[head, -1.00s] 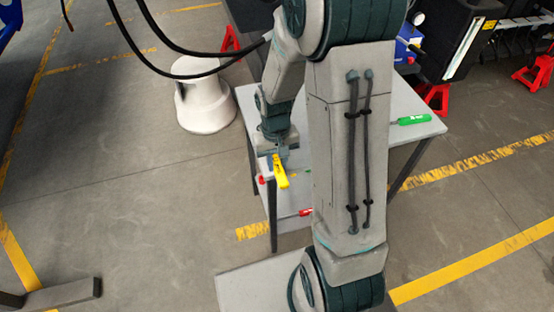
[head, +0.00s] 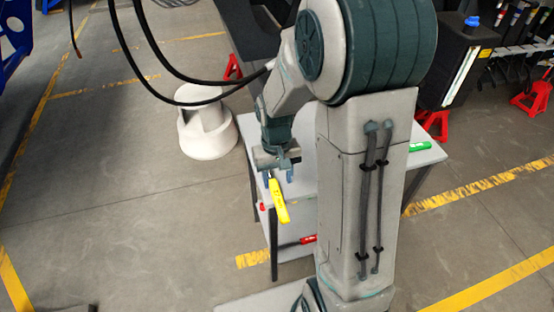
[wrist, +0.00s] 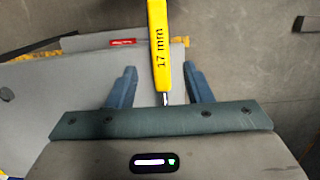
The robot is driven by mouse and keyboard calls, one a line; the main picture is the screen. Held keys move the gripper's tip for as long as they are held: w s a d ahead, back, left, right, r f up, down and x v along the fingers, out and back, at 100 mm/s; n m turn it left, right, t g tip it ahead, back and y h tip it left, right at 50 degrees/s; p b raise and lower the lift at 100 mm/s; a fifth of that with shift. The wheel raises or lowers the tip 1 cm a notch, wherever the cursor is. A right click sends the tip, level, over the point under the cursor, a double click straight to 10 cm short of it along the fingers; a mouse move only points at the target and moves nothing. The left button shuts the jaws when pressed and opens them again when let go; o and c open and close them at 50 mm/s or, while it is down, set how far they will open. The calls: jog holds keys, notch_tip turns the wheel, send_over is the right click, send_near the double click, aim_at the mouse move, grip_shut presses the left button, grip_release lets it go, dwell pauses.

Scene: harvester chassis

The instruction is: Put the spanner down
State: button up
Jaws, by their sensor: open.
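The yellow spanner (head: 278,203), marked "17 mm", shows beneath my gripper (head: 279,175) in the head view, at the left edge of the grey table (head: 303,195). In the wrist view, the spanner (wrist: 158,52) points away from my gripper (wrist: 160,73), and its metal shank end lies between the two fingers. The fingers are open, with a gap on each side of the spanner. I cannot tell whether the spanner rests on the table edge or is clear of it. My arm hides much of the tabletop in the head view.
A green-handled tool (head: 420,146) lies at the table's far right. A red-handled tool (head: 308,239) lies on the lower shelf. A white stool (head: 207,130) stands behind left. Red stands (head: 434,123) are at the back right. The floor at left is open.

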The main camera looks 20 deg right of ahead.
notch_tip(320, 180, up, 7)
jog(key=s+r+t, duration=0.4)
jog(key=s+r, duration=0.3)
jog(key=s, duration=0.5)
jog(key=shift+r, duration=0.3)
dwell(1.3)
jog(key=shift+c, duration=1.1)
